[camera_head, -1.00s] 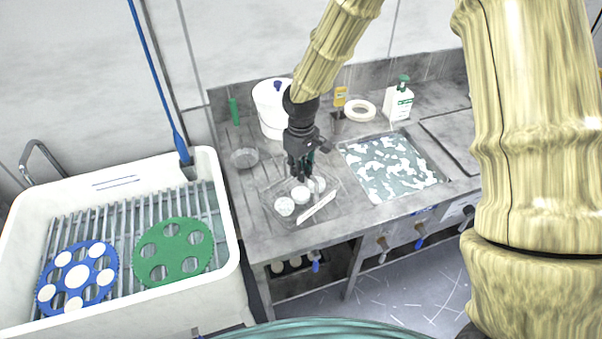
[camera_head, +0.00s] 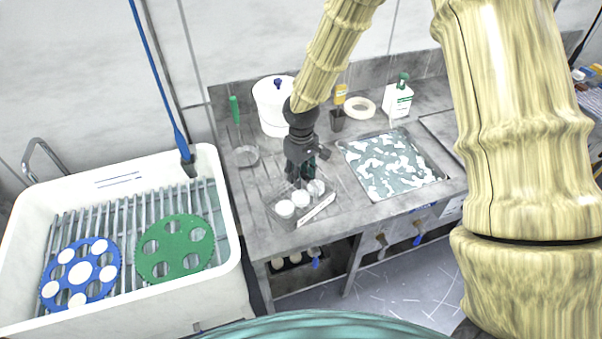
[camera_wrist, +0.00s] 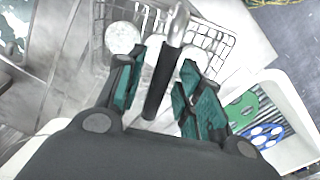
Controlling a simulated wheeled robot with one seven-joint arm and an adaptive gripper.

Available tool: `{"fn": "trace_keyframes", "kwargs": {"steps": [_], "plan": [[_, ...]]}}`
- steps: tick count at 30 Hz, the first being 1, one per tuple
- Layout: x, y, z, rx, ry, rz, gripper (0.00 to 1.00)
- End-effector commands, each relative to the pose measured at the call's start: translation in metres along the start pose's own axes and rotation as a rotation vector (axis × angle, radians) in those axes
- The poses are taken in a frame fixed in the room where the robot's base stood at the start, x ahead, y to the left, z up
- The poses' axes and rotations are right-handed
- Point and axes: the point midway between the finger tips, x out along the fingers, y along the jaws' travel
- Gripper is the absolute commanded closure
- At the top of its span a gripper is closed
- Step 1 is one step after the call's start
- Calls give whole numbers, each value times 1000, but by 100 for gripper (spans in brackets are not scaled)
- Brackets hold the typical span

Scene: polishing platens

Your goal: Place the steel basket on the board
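The steel basket (camera_head: 270,205) is a wire basket on the left part of the steel counter, with several white discs in it. In the wrist view its wire mesh (camera_wrist: 215,50) shows beyond my fingers. My gripper (camera_head: 301,180) is over the basket, pointing down. In the wrist view its two teal fingers (camera_wrist: 160,82) stand close on either side of the basket's black handle (camera_wrist: 160,85). The board, a ribbed stretch of the counter (camera_head: 240,190), lies around and under the basket. I cannot tell whether the basket's underside touches it.
A white tank (camera_head: 238,250) with blue and green carriers on a rack stands left. Behind the basket are a white bucket (camera_head: 270,118), a shallow dish (camera_head: 246,157) and a dark cup (camera_head: 337,121).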

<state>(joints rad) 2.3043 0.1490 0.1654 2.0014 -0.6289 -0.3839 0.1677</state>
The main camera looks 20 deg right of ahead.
Motion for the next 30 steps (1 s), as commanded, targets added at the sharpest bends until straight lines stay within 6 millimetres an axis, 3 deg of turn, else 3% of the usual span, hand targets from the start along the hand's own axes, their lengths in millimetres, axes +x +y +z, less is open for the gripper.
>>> {"fn": "trace_keyframes", "kwargs": {"steps": [11,30], "plan": [[-8,0,-1,1,3,0,64],[-83,1,-1,1,4,1,64]]}}
